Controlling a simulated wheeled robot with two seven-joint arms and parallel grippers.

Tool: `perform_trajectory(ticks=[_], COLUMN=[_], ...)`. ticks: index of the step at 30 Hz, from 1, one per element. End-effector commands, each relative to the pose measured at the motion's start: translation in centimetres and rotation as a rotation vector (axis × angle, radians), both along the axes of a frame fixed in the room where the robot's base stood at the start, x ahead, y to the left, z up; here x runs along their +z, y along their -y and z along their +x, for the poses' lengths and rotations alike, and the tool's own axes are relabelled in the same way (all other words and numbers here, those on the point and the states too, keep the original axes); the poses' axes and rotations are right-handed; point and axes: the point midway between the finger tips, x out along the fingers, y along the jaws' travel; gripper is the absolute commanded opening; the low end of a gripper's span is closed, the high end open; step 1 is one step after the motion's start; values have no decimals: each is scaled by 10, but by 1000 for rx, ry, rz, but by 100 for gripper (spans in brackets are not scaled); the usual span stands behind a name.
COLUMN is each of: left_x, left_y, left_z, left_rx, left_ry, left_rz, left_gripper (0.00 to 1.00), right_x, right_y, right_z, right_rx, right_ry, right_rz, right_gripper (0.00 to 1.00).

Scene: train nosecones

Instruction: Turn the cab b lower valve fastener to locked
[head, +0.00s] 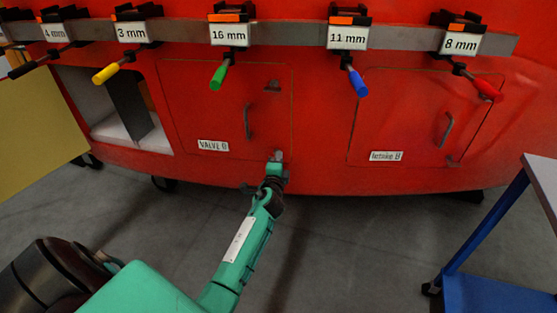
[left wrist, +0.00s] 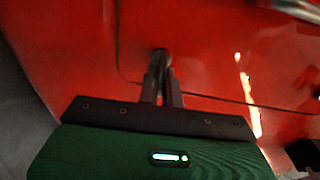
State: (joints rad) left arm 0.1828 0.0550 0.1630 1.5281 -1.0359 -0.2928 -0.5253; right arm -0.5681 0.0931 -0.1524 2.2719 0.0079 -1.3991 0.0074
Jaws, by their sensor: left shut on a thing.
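The red cab side carries a hatch door (head: 205,112) labelled VALVE B (head: 213,145), with a grey handle near its right edge. The lower valve fastener (head: 278,154), a small grey piece, sits at the door's lower right corner. My left gripper (head: 276,164) reaches up to it from below and is shut on it. In the left wrist view the two dark fingers of my left gripper (left wrist: 163,82) close together at the round fastener head (left wrist: 161,55), beside the door seam. The fingers partly hide the fastener, and its turn angle cannot be told. My right gripper is not in view.
A second hatch (head: 415,115) with its own label is to the right. Above, a grey rail (head: 290,34) holds size-labelled clamps with coloured-handled tools. A blue cart (head: 490,290) stands at the right, a yellow panel (head: 35,125) at the left. Grey floor lies below.

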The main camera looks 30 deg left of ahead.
Motion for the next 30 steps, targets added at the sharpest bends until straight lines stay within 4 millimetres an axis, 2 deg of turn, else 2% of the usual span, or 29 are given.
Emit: perform_trajectory(ticks=[15,19,30], left_x=[-1,-1,-1], left_y=[0,0,2], left_z=[0,0,-4], left_rx=[0,0,0], left_ry=[-11,-10,-9], left_rz=[19,18,18], left_gripper=[0,28,28], right_x=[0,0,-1], right_y=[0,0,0], right_z=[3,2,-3], right_rx=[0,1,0], right_ry=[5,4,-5], right_rz=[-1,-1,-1], right_gripper=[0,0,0])
